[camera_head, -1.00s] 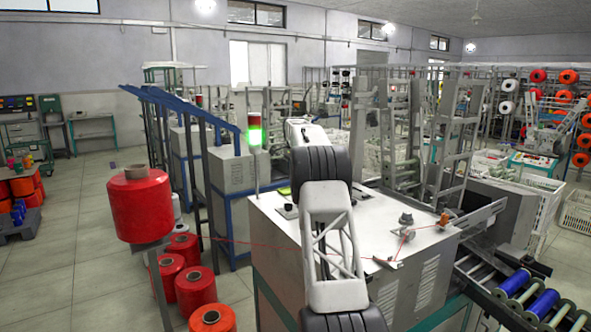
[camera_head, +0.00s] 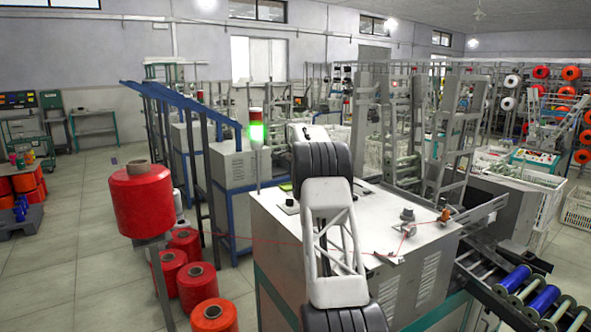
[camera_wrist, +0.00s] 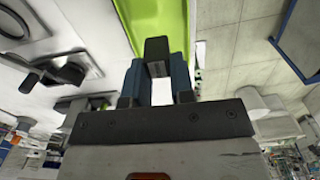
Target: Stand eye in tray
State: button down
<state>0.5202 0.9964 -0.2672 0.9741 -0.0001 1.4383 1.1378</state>
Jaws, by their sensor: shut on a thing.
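In the wrist view my gripper (camera_wrist: 159,70) has its two blue fingers closed on a small dark block (camera_wrist: 157,48), which I take to be the eye. The block sticks out past the fingertips and overlaps the view of the bright green tray (camera_wrist: 176,14). I cannot tell whether it touches the tray. In the head view only a small yellow-green bit of the tray (camera_head: 286,187) shows on the machine top, left of my arm. My arm hides my gripper and the eye there.
The white machine top (camera_head: 375,215) carries small fittings (camera_head: 406,215) and a red thread. A black lever fitting (camera_wrist: 70,72) lies left of my gripper in the wrist view. A large red bobbin (camera_head: 142,203) stands left, and a roller track with blue spools (camera_head: 513,281) is at right.

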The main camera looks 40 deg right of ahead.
jog(key=shift+f, duration=0.5)
jog(key=shift+f, duration=0.9)
dwell(2.0)
jog(key=c, duration=0.9)
grip_release()
jog(key=shift+r, duration=3.5)
